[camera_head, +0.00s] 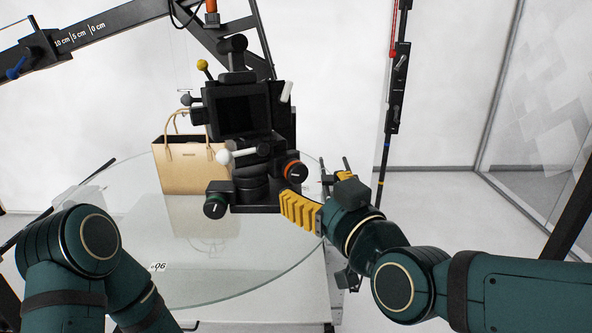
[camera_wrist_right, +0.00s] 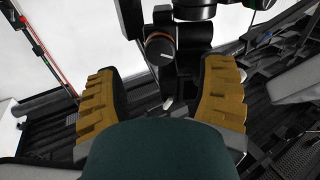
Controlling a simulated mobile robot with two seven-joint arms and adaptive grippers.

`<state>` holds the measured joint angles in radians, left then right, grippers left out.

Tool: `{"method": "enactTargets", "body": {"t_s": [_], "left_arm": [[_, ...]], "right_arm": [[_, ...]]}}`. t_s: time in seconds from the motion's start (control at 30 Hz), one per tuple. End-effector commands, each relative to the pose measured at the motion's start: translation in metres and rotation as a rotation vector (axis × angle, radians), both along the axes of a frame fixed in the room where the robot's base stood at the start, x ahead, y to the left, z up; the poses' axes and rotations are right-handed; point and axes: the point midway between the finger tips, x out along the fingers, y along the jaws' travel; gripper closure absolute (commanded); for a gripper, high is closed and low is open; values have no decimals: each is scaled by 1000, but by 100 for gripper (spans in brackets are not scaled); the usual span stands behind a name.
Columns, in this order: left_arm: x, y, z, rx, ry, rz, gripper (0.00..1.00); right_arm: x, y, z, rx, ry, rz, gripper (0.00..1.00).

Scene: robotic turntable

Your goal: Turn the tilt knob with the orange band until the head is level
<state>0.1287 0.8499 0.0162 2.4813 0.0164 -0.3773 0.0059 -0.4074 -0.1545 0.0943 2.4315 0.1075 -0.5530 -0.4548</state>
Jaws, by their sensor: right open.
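The tilt knob with the orange band (camera_head: 295,171) sits at the lower right of the black camera head (camera_head: 240,112). It also shows in the right wrist view (camera_wrist_right: 160,48), beyond the fingers and between them. My right gripper (camera_head: 300,205) has yellow ribbed fingers and is just below and right of the knob in the head view. In the right wrist view the gripper (camera_wrist_right: 163,88) is open with nothing between its fingertips. The knob's pointer line is visible on its face. My left arm shows at the lower left, but its gripper is not visible.
A tan handbag (camera_head: 190,168) stands behind on the round glass turntable (camera_head: 200,265). A white-tipped handle (camera_head: 224,157) sticks out at the head's front. A dark pole (camera_head: 388,130) stands at the right.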

Motion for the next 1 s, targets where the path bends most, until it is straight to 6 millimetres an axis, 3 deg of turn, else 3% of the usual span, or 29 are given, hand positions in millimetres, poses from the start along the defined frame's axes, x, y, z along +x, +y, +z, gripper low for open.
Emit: {"method": "enactTargets", "body": {"t_s": [0.4,0.87,1.0], "left_arm": [[0,0,6,-1,0,0,30],[0,0,6,-2,0,0,30],[0,0,6,-2,0,0,30]], "right_arm": [[53,27,0,-1,0,1,30],[61,31,0,0,-1,0,29],[61,31,0,0,-1,0,78]]}}
